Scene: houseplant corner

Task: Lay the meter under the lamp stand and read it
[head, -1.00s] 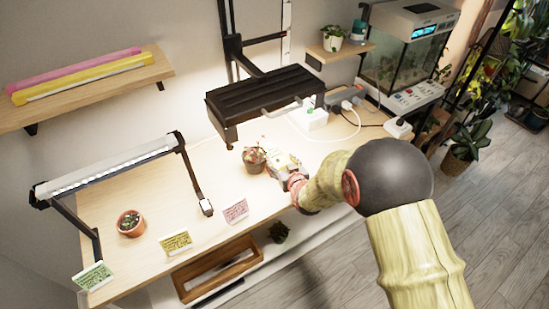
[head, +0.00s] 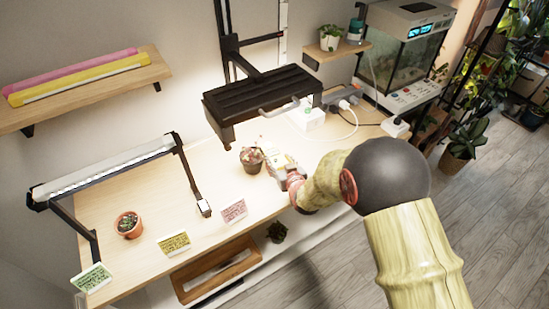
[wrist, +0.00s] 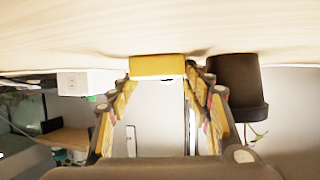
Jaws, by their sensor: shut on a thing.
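My gripper (head: 279,166) is low over the bench, just right of a small dark plant pot (head: 251,166). In the wrist view, which shows the bench upside down, its fingers (wrist: 162,76) close on a yellow block, seemingly the meter (wrist: 157,67). The meter is at the bench surface; whether it touches I cannot tell. Its display is not visible. A black lamp (head: 262,103) hangs above and behind the gripper on an upright. A second lamp stand with a lit white bar (head: 105,169) stands at the left of the bench.
The dark pot (wrist: 236,86) is close beside the fingers in the wrist view. A terracotta pot (head: 129,226) and several label cards (head: 234,211) stand along the left and front. A white socket box (head: 312,118) and cables lie behind right.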

